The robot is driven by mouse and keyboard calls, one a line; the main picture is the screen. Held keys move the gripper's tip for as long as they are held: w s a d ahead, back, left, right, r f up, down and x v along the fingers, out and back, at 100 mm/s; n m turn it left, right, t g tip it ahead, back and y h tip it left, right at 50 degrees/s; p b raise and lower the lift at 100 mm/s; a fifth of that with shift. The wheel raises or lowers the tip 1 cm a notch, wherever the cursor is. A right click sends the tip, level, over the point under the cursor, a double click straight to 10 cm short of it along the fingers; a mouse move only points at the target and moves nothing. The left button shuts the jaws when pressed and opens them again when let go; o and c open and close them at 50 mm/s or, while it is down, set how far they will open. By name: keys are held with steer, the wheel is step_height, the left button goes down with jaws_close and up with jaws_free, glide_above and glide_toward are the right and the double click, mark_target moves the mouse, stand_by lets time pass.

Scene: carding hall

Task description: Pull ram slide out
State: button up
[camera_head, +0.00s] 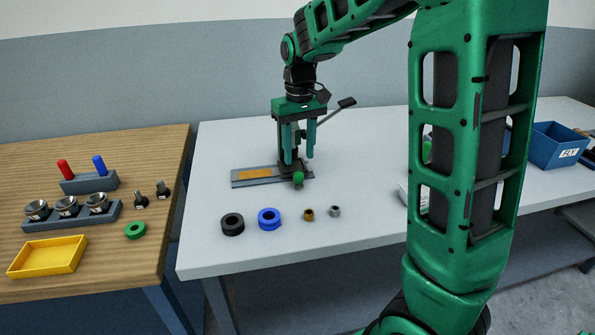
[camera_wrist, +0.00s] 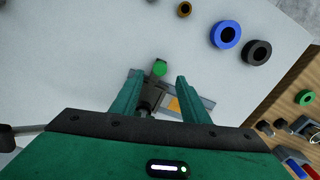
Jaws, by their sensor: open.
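A small dark press (camera_head: 287,168) stands on the white table, partly hidden behind my gripper. A green knob (camera_head: 298,178) sits at its front; it also shows in the wrist view (camera_wrist: 160,68). The knob seems to belong to the ram slide, but I cannot tell the slide apart. A flat grey plate (camera_head: 240,182) with an orange pad (camera_head: 257,174) extends left of the press. My gripper (camera_head: 298,160) points down at the press. Its fingers are open, one on each side of the dark press part (camera_wrist: 150,97), with the knob just beyond the fingertips (camera_wrist: 152,78). I see no grip on anything.
A lever (camera_head: 346,103) sticks out right of my gripper. A black ring (camera_head: 232,224), a blue ring (camera_head: 269,219) and two small bushings (camera_head: 308,214) lie in front. A wooden table (camera_head: 120,270) with parts stands left. A blue bin (camera_head: 556,146) is far right.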

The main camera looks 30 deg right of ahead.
mark_target(299, 174)
step_height(299, 174, down, 6)
steer(key=shift+f, duration=0.25)
jaws_close()
